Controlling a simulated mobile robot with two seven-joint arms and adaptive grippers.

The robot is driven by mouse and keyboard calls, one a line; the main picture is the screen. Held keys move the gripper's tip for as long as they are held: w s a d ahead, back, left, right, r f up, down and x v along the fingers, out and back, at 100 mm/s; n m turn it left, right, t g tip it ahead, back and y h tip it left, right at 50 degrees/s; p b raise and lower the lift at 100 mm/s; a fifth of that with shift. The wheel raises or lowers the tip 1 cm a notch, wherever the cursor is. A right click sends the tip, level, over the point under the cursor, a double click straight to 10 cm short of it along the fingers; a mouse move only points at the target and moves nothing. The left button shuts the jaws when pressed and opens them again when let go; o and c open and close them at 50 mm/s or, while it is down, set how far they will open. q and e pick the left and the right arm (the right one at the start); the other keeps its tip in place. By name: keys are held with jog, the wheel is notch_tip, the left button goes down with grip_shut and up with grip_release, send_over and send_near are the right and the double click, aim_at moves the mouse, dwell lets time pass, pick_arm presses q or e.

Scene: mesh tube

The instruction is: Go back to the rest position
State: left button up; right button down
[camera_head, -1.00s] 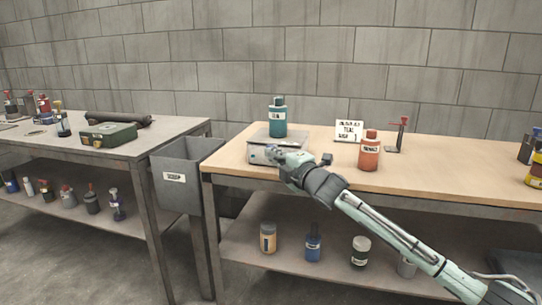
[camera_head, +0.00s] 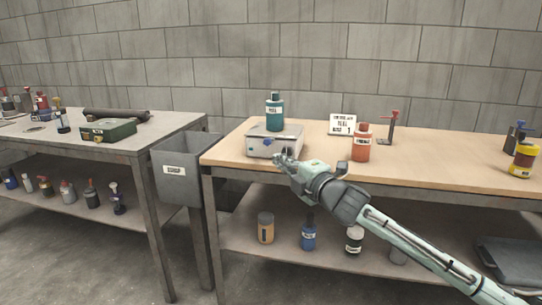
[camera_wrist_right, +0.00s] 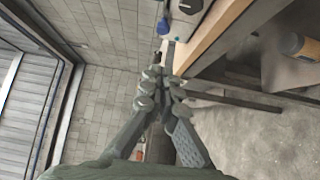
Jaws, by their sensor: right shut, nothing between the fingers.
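My right gripper (camera_head: 281,159) is shut and empty at the front edge of the wooden table (camera_head: 440,172), just in front of the scale-like silver box (camera_head: 290,142). In the right wrist view its fingers (camera_wrist_right: 161,88) are together with nothing between them. The silver box has a blue knob on its front, and a teal bottle (camera_head: 274,112) stands upright on its top. My left gripper is not in view.
An orange-red bottle (camera_head: 361,143), a sign card (camera_head: 342,124) and a red-topped stand (camera_head: 390,127) are on the table. A grey scrap bin (camera_head: 178,187) hangs at left, beside another bench (camera_head: 160,128). Several bottles stand on the lower shelf.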

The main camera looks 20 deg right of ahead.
jog(key=s+f+m+g+h, duration=0.15)
jog(key=s+f+m, duration=0.3)
jog(key=f, duration=0.45)
jog(key=s+d+f+m+g+h, duration=0.1)
jog(key=s+f+m+g, duration=0.2)
jog(key=s+f, duration=0.45)
jog(key=s+f+m+g+h, duration=0.2)
jog(key=s+f+m+g, duration=0.15)
jog(key=f, duration=0.75)
pick_arm(q)
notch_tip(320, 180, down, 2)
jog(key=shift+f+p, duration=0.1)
jog(key=shift+p, duration=0.4)
pick_arm(e)
jog(key=s+f+m+g, duration=0.3)
jog(key=s+f, duration=0.5)
jog(key=s, duration=0.4)
jog(key=s+f+m+g, duration=0.3)
jog(key=s+f, duration=0.4)
jog(key=s, duration=0.5)
jog(key=shift+a+f+m+g, duration=0.3)
jog(key=shift+f+m, duration=0.1)
jog(key=shift+m, duration=0.4)
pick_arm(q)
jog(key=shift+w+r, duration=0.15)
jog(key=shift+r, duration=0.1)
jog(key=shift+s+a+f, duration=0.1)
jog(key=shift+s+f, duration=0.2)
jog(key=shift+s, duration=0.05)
